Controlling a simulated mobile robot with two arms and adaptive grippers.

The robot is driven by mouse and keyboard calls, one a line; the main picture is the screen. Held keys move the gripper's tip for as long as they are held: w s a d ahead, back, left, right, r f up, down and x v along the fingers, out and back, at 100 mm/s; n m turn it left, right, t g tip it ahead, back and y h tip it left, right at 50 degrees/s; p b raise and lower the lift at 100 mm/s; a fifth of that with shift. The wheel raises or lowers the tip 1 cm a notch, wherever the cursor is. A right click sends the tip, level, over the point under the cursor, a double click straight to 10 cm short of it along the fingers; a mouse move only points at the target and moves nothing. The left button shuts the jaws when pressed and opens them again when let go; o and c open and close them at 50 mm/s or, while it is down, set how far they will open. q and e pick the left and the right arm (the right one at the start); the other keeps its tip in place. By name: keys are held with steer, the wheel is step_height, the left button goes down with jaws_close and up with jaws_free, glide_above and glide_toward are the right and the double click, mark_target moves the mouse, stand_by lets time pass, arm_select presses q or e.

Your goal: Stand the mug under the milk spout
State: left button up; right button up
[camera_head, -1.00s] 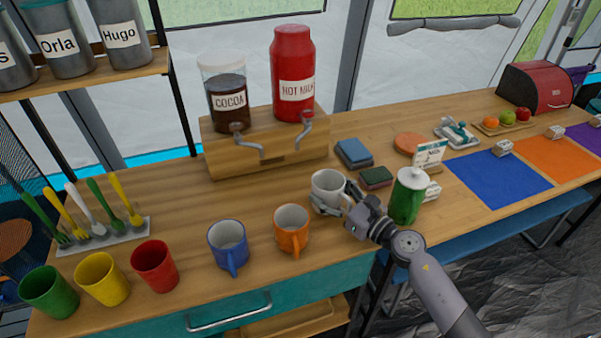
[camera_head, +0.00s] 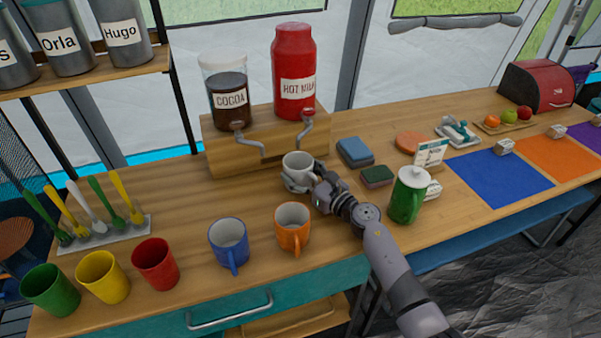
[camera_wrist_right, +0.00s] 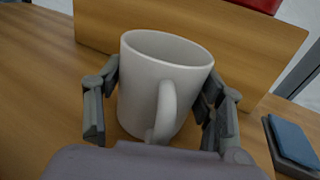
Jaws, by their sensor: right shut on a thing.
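The white mug (camera_head: 297,164) is upright and empty, just in front of the dispenser stand and close below the milk spout (camera_head: 305,130). The spout belongs to the red jar (camera_head: 294,80) labelled HOT MILK. My right gripper (camera_head: 305,184) is shut on the mug, from the front right. In the right wrist view the mug (camera_wrist_right: 163,90) sits between both fingers, its handle toward my palm. I cannot tell whether its base touches the table. My left gripper is not in view.
The wooden stand (camera_head: 222,161) also bears the COCOA jar (camera_head: 229,97). An orange mug (camera_head: 292,232) and a blue mug (camera_head: 228,245) stand in front. The table left of the mug is clear.

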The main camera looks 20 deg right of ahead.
steer(key=shift+f, duration=0.1)
steer(key=o, duration=1.2)
steer(key=shift+r, duration=0.2)
steer(key=b+v, duration=0.1)
steer(key=v, duration=1.1)
